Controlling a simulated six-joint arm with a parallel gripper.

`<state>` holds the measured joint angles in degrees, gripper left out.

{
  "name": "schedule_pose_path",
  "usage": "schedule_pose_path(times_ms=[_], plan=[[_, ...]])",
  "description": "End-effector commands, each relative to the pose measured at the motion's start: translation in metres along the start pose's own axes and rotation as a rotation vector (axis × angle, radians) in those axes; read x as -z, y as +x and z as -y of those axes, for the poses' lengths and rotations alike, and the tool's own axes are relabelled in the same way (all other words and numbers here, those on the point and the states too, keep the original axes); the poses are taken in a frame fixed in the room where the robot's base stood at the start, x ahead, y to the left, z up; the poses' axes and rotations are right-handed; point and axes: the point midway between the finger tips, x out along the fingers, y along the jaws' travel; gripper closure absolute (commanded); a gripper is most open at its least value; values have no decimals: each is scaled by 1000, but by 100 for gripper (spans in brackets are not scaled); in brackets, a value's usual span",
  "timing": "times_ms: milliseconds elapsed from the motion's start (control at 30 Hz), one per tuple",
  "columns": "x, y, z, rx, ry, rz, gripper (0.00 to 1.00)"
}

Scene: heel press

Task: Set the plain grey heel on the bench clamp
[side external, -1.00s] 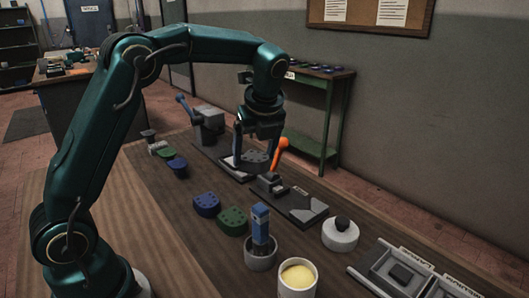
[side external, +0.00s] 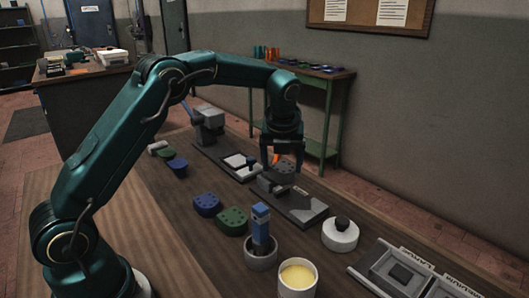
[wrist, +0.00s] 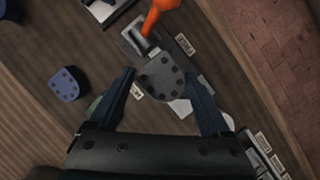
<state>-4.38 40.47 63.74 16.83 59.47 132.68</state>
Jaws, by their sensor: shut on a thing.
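The plain grey heel (side external: 285,166), a rounded block with dark holes on its top, is held between the fingers of my gripper (side external: 283,160). In the wrist view the heel (wrist: 161,78) sits between the two fingertips (wrist: 161,76). The bench clamp (side external: 305,211) is a dark base with grey parts and an orange lever (wrist: 158,14). My gripper and the heel are over the far-left end of the clamp. The heel and gripper hide most of the lever in the side view, and I cannot tell whether the heel touches the clamp.
A grey press (side external: 209,124) with a blue handle stands to the left, its plate holding a white pad (side external: 237,161). Blue (side external: 206,204) and green (side external: 232,221) heels lie in front. A blue-handled tool in a cup (side external: 261,254), a yellow-filled pot (side external: 297,281) and a round white holder (side external: 340,235) stand nearer.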

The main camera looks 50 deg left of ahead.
Motion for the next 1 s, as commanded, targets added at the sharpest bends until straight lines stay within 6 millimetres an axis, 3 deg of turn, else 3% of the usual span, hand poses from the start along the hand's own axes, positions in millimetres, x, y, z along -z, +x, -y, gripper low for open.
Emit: schedule_pose_path(times_ms=[100, 267, 600, 1000], plan=[[9, 11, 21, 0, 3, 0, 86], [15, 16, 33, -1, 0, 0, 86], [30, 51, 34, -2, -1, -2, 86], [31, 56, 34, -1, -2, 0, 86]])
